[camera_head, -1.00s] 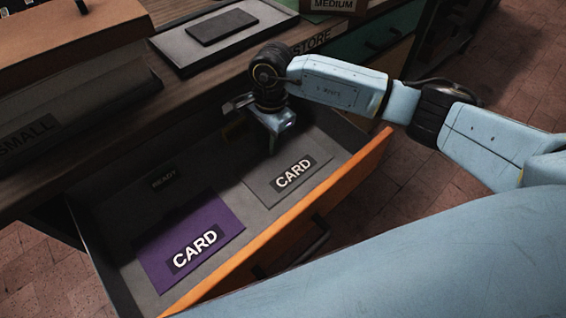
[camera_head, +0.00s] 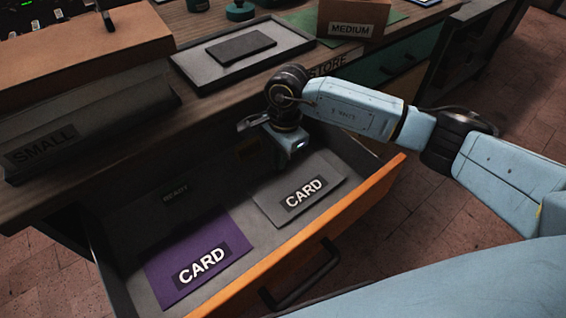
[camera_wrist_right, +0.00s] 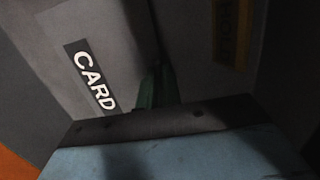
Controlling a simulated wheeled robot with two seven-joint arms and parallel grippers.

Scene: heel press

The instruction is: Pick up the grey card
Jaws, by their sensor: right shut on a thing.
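The grey card (camera_head: 270,206) with a black CARD label is at the right end of the open orange-fronted drawer (camera_head: 345,222). My right gripper (camera_head: 285,166) is at the card's far edge and shut on it; its fingertips are hard to make out in the head view. In the right wrist view the dark green fingers (camera_wrist_right: 157,88) meet the edge of the grey card (camera_wrist_right: 95,30). I cannot tell whether the card is clear of the drawer floor. My left gripper is not in view.
A purple card (camera_head: 185,250) lies in the drawer's left part. Above the drawer, the bench holds a grey tray (camera_head: 190,72) with a dark slab (camera_head: 240,46), a stack labelled SMALL (camera_head: 90,115) and a brown MEDIUM block (camera_head: 350,15). The drawer walls surround my gripper.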

